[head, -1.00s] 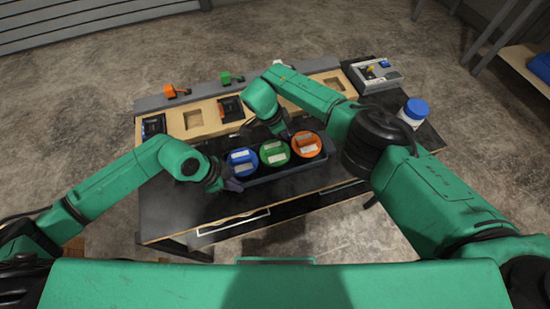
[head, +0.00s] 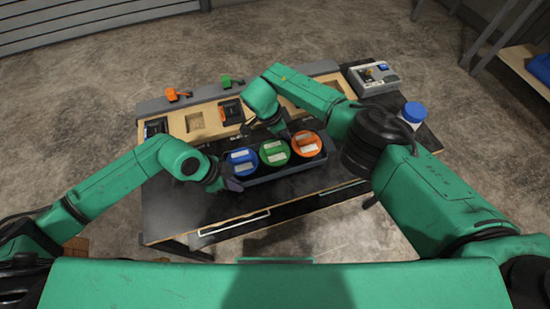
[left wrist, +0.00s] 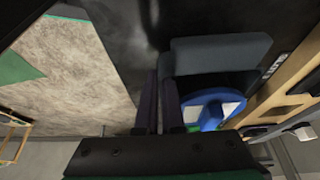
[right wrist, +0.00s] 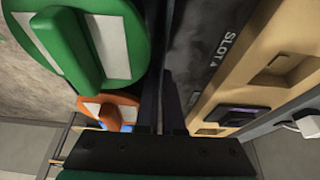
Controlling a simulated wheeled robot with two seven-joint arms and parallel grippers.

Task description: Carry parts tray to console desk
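The parts tray (head: 290,172) is dark grey and holds round blue (head: 241,162), green (head: 274,153) and orange (head: 306,144) parts with handles. It is over the black top of the console desk (head: 180,205); I cannot tell whether it touches. My left gripper (head: 232,184) is at the tray's left end, and in the left wrist view its fingers (left wrist: 160,105) appear closed on the tray's wall (left wrist: 220,52). My right gripper (head: 284,134) is at the tray's far side, and in the right wrist view its fingers (right wrist: 161,105) appear closed on that thin wall.
A wooden slotted panel (head: 212,122) runs along the desk's back, with orange (head: 178,94) and green (head: 232,80) levers behind it. The desk's front-left top is clear.

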